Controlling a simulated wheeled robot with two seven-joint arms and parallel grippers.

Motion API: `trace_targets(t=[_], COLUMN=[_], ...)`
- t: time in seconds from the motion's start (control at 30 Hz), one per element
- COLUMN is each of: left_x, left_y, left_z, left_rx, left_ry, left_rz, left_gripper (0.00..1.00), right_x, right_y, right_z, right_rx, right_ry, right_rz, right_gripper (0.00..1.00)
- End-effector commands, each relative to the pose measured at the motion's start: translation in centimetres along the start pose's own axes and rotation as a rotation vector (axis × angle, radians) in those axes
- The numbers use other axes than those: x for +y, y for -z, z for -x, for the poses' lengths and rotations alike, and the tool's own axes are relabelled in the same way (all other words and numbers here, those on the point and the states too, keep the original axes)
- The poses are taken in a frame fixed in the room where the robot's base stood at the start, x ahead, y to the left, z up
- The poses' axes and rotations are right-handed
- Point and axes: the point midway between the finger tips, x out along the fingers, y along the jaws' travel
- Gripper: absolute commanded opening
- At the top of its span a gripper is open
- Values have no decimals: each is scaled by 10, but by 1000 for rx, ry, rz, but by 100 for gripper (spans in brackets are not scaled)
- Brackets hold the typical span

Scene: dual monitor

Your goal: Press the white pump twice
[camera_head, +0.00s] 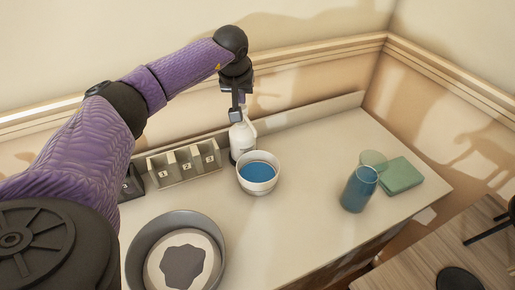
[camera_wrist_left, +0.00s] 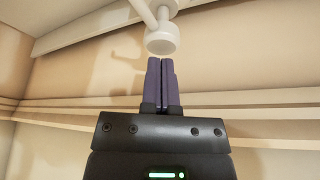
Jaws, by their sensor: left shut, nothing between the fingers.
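The white pump bottle (camera_head: 242,137) stands upright on the counter behind the bowl in the head view. Its top is partly hidden by my left gripper (camera_head: 236,114), which points down at it from above. In the left wrist view, the white pump head (camera_wrist_left: 160,43) is just beyond the tips of the closed fingers (camera_wrist_left: 160,62). I cannot tell whether the fingertips touch the pump. My left gripper is shut with nothing between its fingers. My right gripper is not in view.
A white bowl (camera_head: 257,187) with blue contents sits close in front of the bottle. Numbered holders (camera_head: 183,164) stand left of it. A grey basin (camera_head: 141,231) is at front left. A blue cup (camera_head: 357,190) and green block (camera_head: 402,175) are at right. The middle counter is clear.

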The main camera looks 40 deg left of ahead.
Motion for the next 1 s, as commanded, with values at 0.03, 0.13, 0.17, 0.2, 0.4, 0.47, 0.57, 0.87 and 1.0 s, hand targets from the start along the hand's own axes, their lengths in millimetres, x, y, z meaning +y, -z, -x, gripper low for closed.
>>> trace_targets(t=[0.03,0.13,0.17,0.2,0.4,0.47,0.57,0.87,1.0], left_x=[0,0,0,0,0,0,0,0,0], left_y=[-1,-3,-3,-4,-6,-7,-9,-10,-7], left_z=[-3,-6,-7,-8,-14,-16,-20,-22,-16], left_rx=[-1,-1,-1,-1,-1,-1,-1,-3,-3], left_ry=[1,1,1,1,1,1,1,1,1], left_rz=[0,0,0,0,0,0,0,0,0], left_gripper=[0,0,0,0,0,0,0,0,0], right_x=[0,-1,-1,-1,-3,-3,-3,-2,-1], right_y=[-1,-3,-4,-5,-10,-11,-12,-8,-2], right_z=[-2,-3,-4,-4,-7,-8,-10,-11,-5], right_rx=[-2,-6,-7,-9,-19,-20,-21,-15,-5], right_ry=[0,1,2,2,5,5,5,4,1], right_rz=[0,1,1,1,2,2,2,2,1], right_gripper=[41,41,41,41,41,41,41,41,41])
